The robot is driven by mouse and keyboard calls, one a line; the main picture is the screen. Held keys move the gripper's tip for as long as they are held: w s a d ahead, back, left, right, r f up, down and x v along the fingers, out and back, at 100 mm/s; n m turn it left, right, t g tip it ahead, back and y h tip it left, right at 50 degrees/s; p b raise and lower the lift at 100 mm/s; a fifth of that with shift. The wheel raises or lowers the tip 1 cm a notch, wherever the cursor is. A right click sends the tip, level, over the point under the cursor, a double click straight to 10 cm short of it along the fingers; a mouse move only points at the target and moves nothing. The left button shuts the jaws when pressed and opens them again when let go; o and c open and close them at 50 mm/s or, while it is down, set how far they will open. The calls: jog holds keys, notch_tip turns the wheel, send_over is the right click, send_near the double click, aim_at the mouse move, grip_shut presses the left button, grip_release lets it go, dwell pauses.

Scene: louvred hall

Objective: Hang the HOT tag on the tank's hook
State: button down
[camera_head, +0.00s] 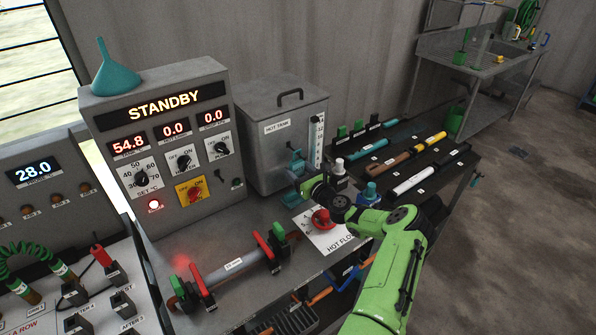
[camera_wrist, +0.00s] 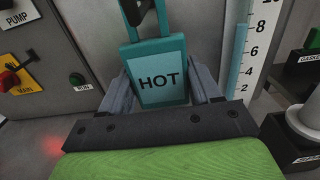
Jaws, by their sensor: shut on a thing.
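The HOT tag (camera_wrist: 163,82) is a teal plate with black letters and an open loop at its top. My gripper (camera_wrist: 162,88) is shut on it, with one finger at each side edge. A dark hook (camera_wrist: 141,10) shows at the top of the wrist view, overlapping the tag's loop. I cannot tell whether the loop is around the hook or only behind or below it. In the head view the grey tank (camera_head: 268,160), labelled HOT TANK, stands behind my gripper (camera_head: 300,178). The tag (camera_head: 296,163) shows small against the tank's front.
A level scale (camera_head: 317,140) stands at the tank's right edge. The control box (camera_head: 165,150) reading STANDBY is to the left, with a funnel (camera_head: 115,68) on top. A red valve knob (camera_head: 321,219) lies below my wrist. A dark rack of tubes (camera_head: 400,160) is to the right.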

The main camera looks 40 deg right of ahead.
jog(key=shift+c, duration=0.8)
grip_release()
jog(key=s+p, duration=0.2)
jog(key=s, duration=0.5)
jog(key=shift+a, duration=0.4)
jog(key=s+a, duration=0.1)
jog(key=s, duration=1.4)
jog(key=shift+s+a+b, duration=0.35)
jog(key=shift+a+b, duration=0.05)
